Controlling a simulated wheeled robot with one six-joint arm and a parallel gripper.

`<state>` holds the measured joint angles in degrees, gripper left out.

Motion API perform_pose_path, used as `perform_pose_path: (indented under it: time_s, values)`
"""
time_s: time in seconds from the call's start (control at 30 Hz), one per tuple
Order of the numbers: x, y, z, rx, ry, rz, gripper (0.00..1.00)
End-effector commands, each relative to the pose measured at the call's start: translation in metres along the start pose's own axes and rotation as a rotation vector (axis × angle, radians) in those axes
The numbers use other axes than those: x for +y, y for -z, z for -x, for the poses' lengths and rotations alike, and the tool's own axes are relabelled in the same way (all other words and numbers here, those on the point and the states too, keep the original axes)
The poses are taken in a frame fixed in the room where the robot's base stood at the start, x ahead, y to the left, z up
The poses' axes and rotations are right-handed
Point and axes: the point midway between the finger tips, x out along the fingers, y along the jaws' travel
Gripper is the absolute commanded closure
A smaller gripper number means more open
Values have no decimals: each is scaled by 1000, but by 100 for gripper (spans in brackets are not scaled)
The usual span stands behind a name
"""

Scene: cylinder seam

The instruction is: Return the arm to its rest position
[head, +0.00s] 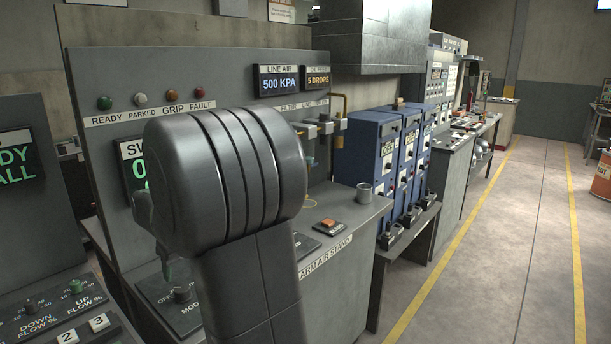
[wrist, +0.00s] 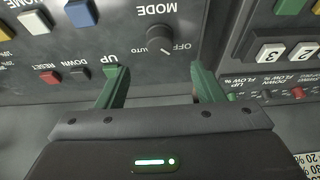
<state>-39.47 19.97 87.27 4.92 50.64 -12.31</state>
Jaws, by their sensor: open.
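My gripper (wrist: 160,85) shows in the wrist view with its two green fingers spread apart and nothing between them. It hangs over a dark control panel (wrist: 130,50), near a mode knob (wrist: 160,38) and the word UP. In the head view my dark arm link stands large in front of the arm air stand (head: 345,245) and hides part of its panel. A small green part of my gripper shows low at the left of the arm, above the mode knob (head: 181,293).
A grey cup (head: 364,193) and an orange button (head: 328,223) sit on the stand. Blue cabinets (head: 372,160) stand beyond it. A panel with number buttons (head: 68,337) is at the lower left. The floor (head: 500,240) to the right is clear, with an orange drum (head: 601,176) at the edge.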

Motion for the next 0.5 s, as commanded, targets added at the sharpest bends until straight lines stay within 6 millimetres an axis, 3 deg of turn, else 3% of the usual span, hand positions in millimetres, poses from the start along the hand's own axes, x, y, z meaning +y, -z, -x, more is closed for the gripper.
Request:
perform_pose_path:
  time_s: [0.2, 0.5]
  values:
    - [0, 0, 34, 2, 0, 0, 39]
    - [0, 0, 47, 0, 0, 1, 39]
